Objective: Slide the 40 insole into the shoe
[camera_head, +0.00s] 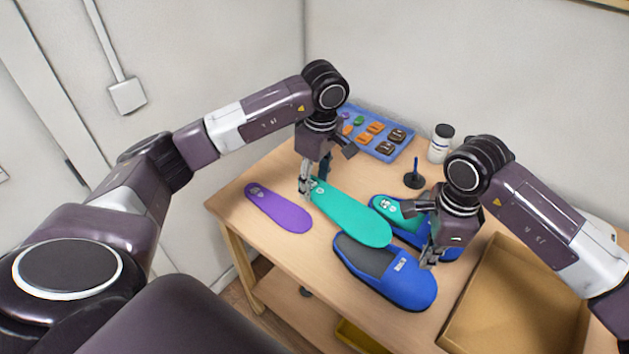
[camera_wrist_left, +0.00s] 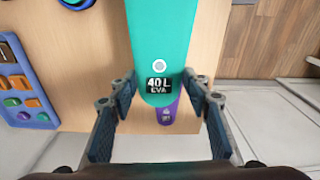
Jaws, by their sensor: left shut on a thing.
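The teal insole (camera_head: 352,214) has a "40 L EVA" label, readable in the left wrist view (camera_wrist_left: 160,45). My left gripper (camera_head: 306,187) is shut on its labelled end, with a finger at each side edge; the fingers also show in the left wrist view (camera_wrist_left: 158,98). The insole's other end extends over the near blue shoe's edge. The near blue shoe (camera_head: 408,287) has a grey opening and a small label on top. A second blue shoe (camera_head: 450,254) behind it has a teal insole in it. My right gripper (camera_head: 431,258) is at the near shoe's far side; its finger gap is unclear.
A purple insole (camera_head: 278,208) lies on the wooden table (camera_head: 240,193) at left. A blue tray (camera_head: 402,150) with coloured pieces, a white bottle (camera_head: 439,148) and a small black stand (camera_head: 414,179) are at the back. An open cardboard box (camera_head: 520,310) is at right.

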